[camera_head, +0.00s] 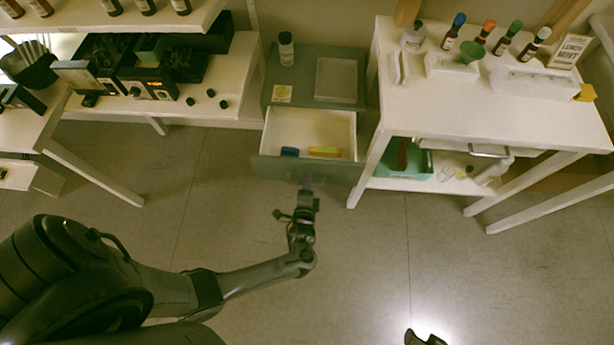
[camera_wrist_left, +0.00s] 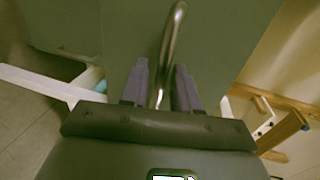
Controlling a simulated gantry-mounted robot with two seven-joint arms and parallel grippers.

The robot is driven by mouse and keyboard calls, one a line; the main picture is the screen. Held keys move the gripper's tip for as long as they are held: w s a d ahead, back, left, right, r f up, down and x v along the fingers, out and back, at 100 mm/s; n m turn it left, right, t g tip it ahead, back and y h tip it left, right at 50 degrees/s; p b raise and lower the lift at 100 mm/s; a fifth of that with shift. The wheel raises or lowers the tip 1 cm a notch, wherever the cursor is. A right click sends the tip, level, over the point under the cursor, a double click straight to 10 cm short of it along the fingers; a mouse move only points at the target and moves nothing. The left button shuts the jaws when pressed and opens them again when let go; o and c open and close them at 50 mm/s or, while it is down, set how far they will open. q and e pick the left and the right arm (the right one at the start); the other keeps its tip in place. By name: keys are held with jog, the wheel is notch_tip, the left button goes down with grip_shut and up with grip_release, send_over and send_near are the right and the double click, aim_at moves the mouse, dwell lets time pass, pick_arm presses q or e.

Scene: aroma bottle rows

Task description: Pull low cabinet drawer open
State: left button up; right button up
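The low grey-green cabinet (camera_head: 314,60) stands between the white tables. Its drawer (camera_head: 270,135) is pulled out, showing a white interior with a blue item (camera_head: 290,151) and a yellow-green item (camera_head: 324,151) near the front. My left gripper (camera_head: 307,184) is at the middle of the drawer front. In the left wrist view, the curved metal handle (camera_wrist_left: 173,40) passes between the two fingers of the left gripper (camera_wrist_left: 162,85), with visible gaps beside it; the fingers look open around it. A dark part of my right gripper (camera_head: 424,338) shows at the bottom edge, its fingers unclear.
A dark bottle (camera_head: 286,49) and a shallow tray (camera_head: 336,79) are on the cabinet top. The white table (camera_head: 500,100) at right holds several bottles; a teal bin (camera_head: 405,163) is below. The left bench (camera_head: 235,80) holds devices. Floor before the drawer is clear.

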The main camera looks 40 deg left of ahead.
pick_arm(q)
jog(key=p+v, duration=0.3)
jog(key=v, duration=0.7)
jog(key=shift+s+d, duration=0.3)
jog(key=shift+r, duration=0.1)
